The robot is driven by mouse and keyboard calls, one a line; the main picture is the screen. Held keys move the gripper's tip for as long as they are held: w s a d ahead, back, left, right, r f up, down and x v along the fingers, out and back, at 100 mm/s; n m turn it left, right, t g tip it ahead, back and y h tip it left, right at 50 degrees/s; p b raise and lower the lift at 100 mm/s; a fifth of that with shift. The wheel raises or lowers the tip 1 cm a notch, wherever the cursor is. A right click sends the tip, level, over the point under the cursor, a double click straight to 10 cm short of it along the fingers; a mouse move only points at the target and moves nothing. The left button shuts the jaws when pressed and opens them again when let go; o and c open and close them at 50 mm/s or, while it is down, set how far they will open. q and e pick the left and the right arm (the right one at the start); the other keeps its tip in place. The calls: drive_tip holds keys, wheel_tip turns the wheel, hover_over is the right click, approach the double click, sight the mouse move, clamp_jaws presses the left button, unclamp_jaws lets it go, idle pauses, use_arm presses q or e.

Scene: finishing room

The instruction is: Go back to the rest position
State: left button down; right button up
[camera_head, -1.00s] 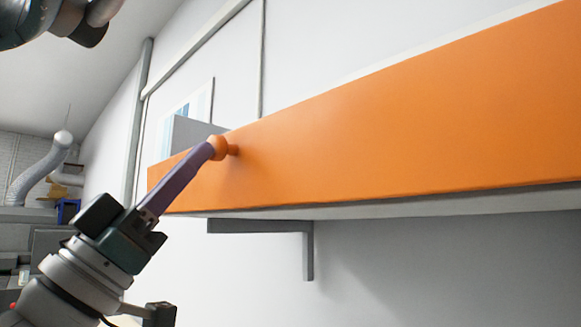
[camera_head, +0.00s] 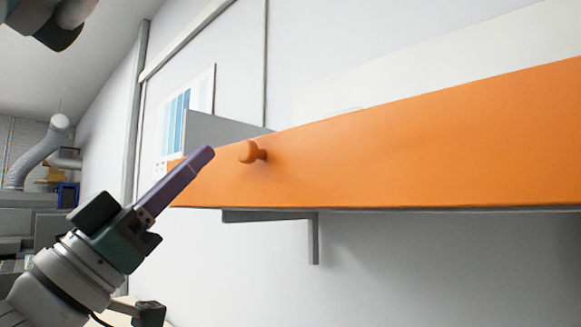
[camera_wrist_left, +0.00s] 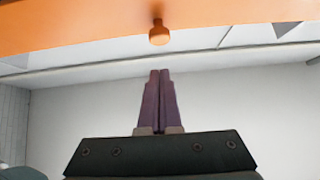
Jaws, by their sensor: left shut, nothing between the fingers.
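My left gripper (camera_head: 207,153) comes in from the lower left in the head view. Its purple fingers are shut and empty. They point up and to the right, apart from the round orange knob (camera_head: 248,152) of the orange drawer front (camera_head: 400,150). In the left wrist view the shut fingers (camera_wrist_left: 160,75) lie below the knob (camera_wrist_left: 159,35), with a gap between them. The drawer front (camera_wrist_left: 70,28) crosses the top of that view. A dark piece of an arm shows at the top left of the head view; no fingers of my right gripper show.
A grey bracket (camera_head: 314,240) supports the drawer unit from below on the white wall (camera_head: 430,260). A grey panel (camera_head: 215,130) stands behind the drawer front. A blue-striped poster (camera_head: 185,115) hangs on the wall. A duct (camera_head: 40,155) is far left.

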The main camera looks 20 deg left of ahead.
use_arm(q)
drive_tip(key=b+v, duration=0.4)
drive_tip(key=v, duration=0.5)
drive_tip(key=shift+f+b, duration=0.25)
drive_tip(key=shift+b, duration=0.15)
drive_tip(key=shift+w+a, duration=0.1)
drive_tip(key=shift+w, duration=0.05)
wheel_tip(320, 180, down, 21)
drive_tip(key=w+n+g+y, duration=0.2)
drive_tip(key=n+g+y, duration=0.5)
drive_tip(key=g+y, duration=0.4)
drive_tip(key=s+d+f+m+g+h, duration=0.1)
drive_tip(key=s+d+f+m+g, duration=0.1)
drive_tip(key=s+d+f+g, duration=0.45)
drive_tip(key=s+d+f+m+g+h, duration=0.1)
drive_tip(key=s+d+f+m+g, duration=0.2)
drive_tip(key=s+f, duration=0.7)
wheel_tip(320, 180, up, 28)
drive_tip(key=s+a+g+p, duration=0.1)
drive_tip(key=s+p, duration=0.1)
drive_tip(key=p, duration=2.4)
drive_tip(key=shift+a+r+y, duration=0.25)
drive_tip(key=shift+y, duration=0.05)
